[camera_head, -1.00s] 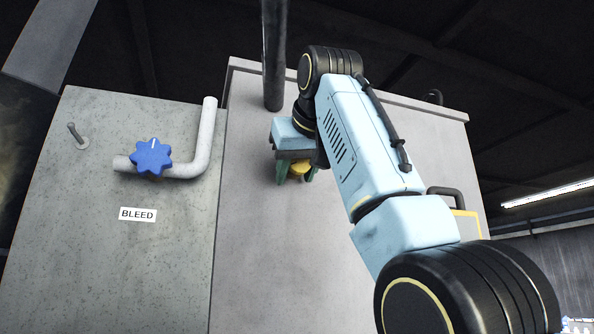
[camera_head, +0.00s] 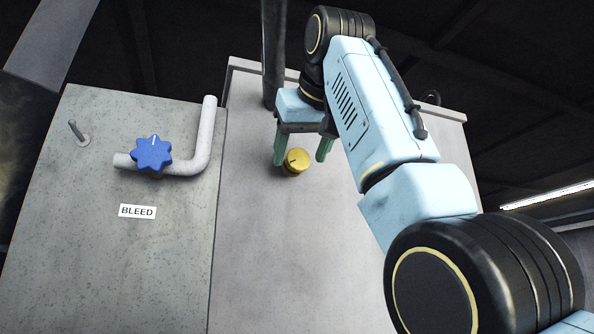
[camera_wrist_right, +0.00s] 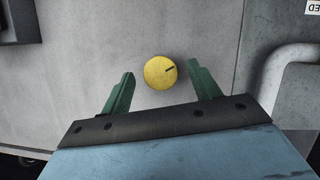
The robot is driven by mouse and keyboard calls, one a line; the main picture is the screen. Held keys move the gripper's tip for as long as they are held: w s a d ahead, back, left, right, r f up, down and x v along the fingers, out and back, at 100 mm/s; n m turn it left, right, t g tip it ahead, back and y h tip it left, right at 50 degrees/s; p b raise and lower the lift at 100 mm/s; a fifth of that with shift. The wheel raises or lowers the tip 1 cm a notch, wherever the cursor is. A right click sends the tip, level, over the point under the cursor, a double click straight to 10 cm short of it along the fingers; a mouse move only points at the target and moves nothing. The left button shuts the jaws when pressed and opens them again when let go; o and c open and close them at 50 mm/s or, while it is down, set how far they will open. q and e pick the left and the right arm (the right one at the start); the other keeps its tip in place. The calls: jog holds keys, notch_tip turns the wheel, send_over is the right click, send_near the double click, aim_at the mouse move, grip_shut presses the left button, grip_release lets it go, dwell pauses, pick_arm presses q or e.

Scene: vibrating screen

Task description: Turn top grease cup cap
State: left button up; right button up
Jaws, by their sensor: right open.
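Only one yellow cap is in view. My left gripper is not in view.
A blue star-shaped knob (camera_head: 151,154) sits on a pale bent pipe (camera_head: 203,140) on the left panel, above a BLEED label (camera_head: 137,211). A small lever (camera_head: 77,132) is at the far left. A dark vertical post (camera_head: 273,60) rises behind the gripper.

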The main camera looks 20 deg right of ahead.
jog(key=v, duration=0.8)
jog(key=shift+s+b, duration=0.3)
jog(key=shift+s, duration=0.1)
jog(key=shift+r, duration=0.1)
